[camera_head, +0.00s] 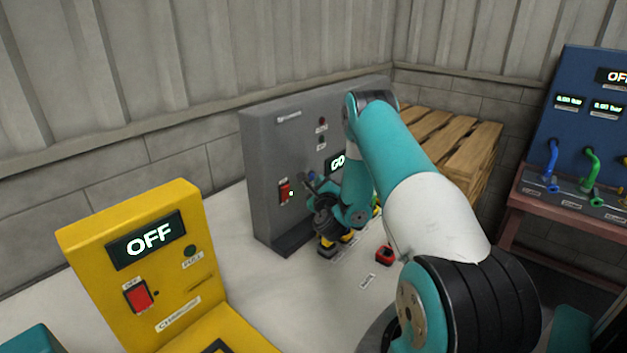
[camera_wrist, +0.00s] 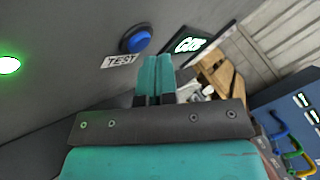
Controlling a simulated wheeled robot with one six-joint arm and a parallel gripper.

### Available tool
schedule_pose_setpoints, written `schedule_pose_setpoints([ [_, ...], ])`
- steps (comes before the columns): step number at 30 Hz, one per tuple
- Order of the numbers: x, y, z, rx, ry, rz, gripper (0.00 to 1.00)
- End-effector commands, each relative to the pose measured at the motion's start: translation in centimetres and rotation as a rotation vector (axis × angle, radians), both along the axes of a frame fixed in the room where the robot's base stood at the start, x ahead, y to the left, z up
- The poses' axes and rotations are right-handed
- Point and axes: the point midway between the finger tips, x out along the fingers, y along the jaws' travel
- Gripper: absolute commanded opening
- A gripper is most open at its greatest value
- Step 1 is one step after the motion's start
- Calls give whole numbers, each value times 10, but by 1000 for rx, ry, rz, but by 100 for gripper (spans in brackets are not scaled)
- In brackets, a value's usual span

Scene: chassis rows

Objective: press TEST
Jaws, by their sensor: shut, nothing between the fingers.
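The blue TEST button (camera_wrist: 135,40) sits in a dark ring on the grey panel (camera_head: 262,150), with a white TEST label (camera_wrist: 120,61) beside it. My gripper (camera_wrist: 157,58) has its teal fingers together and empty. In the wrist view the fingertips appear just right of and below the button; I cannot tell whether they touch the panel. In the head view my gripper (camera_head: 309,183) is at the panel's front, and my arm hides part of the panel. A lit display (camera_wrist: 188,45) reads GO and more letters, partly hidden in the head view.
A green light (camera_wrist: 9,65) glows at left. A yellow console (camera_head: 88,254) reading OFF stands at left, a small red object (camera_head: 384,255) on the white table, wooden pallets (camera_head: 455,143) behind, and a blue panel (camera_head: 585,130) at right.

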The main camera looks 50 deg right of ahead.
Motion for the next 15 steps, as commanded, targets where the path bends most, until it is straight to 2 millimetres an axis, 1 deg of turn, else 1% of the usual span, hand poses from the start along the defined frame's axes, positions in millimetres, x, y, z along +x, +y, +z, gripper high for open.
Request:
schedule_pose_setpoints([
  [5,-1,-1,-2,-1,-1,0,0],
  [15,-15,-2,-5,-2,0,0,0],
])
